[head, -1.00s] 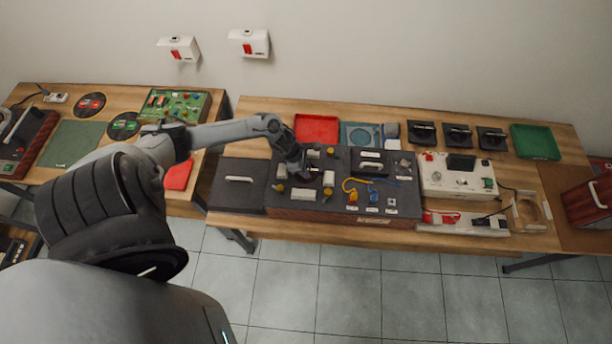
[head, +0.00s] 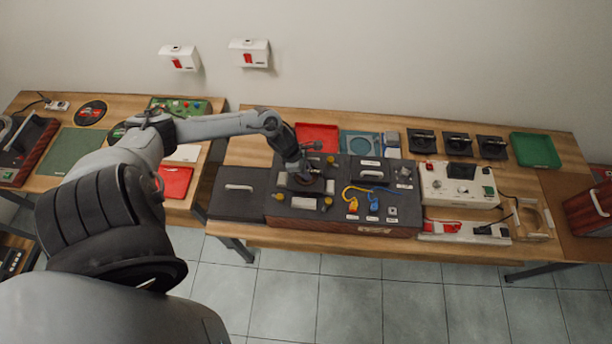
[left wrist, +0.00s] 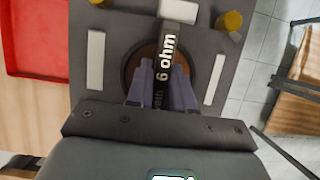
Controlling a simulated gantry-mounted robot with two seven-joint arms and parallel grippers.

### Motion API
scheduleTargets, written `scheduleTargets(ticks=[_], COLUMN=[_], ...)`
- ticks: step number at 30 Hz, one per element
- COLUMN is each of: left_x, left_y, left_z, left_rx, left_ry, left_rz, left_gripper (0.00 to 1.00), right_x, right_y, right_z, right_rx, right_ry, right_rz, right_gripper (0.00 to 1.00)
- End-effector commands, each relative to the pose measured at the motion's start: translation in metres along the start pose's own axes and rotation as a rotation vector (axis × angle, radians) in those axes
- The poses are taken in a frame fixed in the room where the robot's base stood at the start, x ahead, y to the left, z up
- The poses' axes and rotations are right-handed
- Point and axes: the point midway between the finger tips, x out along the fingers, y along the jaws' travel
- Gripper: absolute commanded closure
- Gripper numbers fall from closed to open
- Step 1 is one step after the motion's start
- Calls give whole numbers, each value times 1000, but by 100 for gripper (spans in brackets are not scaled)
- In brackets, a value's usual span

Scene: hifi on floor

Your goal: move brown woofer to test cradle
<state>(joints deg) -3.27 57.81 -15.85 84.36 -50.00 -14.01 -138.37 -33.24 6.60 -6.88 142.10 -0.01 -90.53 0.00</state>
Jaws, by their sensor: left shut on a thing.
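The brown woofer (head: 309,185) is a dark round disc with brown showing, at the left half of the dark box top. It also shows in the left wrist view (left wrist: 135,62) as a brown-edged disc behind a dark bar marked "6 ohm". My left gripper (head: 304,172) is over the woofer; in the left wrist view its fingers (left wrist: 161,92) are shut on this bar. I cannot tell whether the woofer is clear of the box. A pale wooden ring-shaped stand (head: 550,222), likely the test cradle, stands empty at the right. My right gripper is not in view.
Yellow knobs (head: 279,197) and white pads surround the woofer on the box (head: 345,222). A white device (head: 455,184) and a low tray (head: 465,232) with red items lie between box and stand. A red tray (head: 317,137) and black parts (head: 458,144) sit behind.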

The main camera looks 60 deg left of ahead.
Motion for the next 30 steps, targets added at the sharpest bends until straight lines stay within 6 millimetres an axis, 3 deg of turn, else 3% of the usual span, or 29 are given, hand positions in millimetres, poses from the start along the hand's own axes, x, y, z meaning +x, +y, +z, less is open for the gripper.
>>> scheduleTargets(ticks=[6, 15, 30], left_x=[-29, -56, -60], left_y=[2, 1, 1], left_z=[13, 24, 27], left_rx=[3, 2, -1], left_ry=[-3, -3, -4], left_rz=[4, 2, 2], left_gripper=[100, 100, 100], right_x=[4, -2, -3], right_y=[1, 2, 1], right_z=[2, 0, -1], right_rx=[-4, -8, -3], right_ry=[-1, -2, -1], right_rz=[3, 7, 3], right_gripper=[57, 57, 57])
